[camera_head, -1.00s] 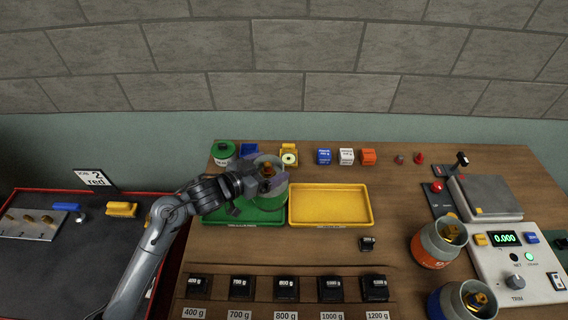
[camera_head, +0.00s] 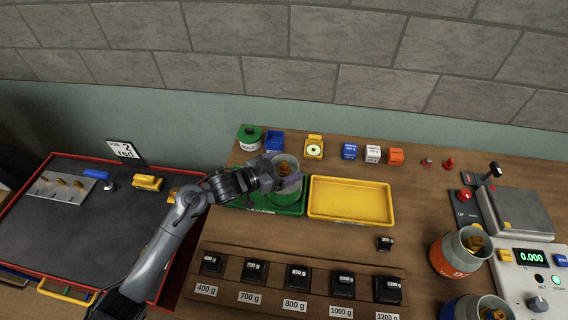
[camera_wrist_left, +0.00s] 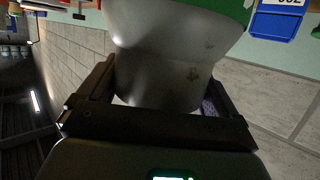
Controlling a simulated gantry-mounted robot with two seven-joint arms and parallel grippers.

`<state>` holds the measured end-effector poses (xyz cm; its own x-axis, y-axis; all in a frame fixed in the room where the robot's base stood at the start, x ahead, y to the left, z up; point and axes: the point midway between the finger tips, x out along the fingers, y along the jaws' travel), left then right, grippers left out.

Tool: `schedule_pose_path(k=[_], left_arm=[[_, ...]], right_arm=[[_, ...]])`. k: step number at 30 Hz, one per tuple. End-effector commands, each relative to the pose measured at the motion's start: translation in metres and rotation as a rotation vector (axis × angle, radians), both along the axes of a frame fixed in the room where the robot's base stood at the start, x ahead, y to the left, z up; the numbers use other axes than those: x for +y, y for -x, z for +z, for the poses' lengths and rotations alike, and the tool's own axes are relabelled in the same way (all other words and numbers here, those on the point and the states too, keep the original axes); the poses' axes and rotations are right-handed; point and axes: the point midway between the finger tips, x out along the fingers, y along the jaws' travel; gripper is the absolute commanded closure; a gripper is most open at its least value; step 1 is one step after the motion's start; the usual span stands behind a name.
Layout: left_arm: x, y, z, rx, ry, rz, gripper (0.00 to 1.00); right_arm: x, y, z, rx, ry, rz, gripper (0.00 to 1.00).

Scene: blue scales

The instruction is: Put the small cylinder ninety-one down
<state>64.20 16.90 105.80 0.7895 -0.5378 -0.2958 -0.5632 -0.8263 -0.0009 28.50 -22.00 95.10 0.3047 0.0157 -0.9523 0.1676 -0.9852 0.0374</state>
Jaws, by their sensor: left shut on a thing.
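My left gripper (camera_head: 282,184) is shut on a grey cylinder (camera_head: 291,163) with an open top and a green band. My right gripper is not in view.
The empty yellow tray (camera_head: 350,201) stands right of the green tray. A green-lidded pot (camera_head: 249,139) and a blue bin (camera_head: 273,143) are behind. Black weights (camera_head: 298,278) line the front. An orange-banded cylinder (camera_head: 447,262) stands near the scale (camera_head: 526,257).

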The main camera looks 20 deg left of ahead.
Motion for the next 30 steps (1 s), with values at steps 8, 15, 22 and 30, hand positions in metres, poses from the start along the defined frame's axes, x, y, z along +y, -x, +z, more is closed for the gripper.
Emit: schedule_pose_path(k=[8, 15, 22, 30], left_arm=[[0.0, -0.001, 0.003, -0.008, 0.004, 0.001, 0.92], [0.0, 0.0, -0.002, 0.001, 0.001, 0.0, 0.0], [0.003, 0.003, 0.002, 0.0, 0.0, 0.001, 0.0], [0.025, 0.035, 0.013, 0.0, -0.003, 0.0, 0.0]], right_arm=[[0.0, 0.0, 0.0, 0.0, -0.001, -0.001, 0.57], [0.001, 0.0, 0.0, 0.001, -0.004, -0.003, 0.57], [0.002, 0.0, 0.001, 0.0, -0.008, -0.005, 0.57], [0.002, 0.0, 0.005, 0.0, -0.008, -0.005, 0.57]])
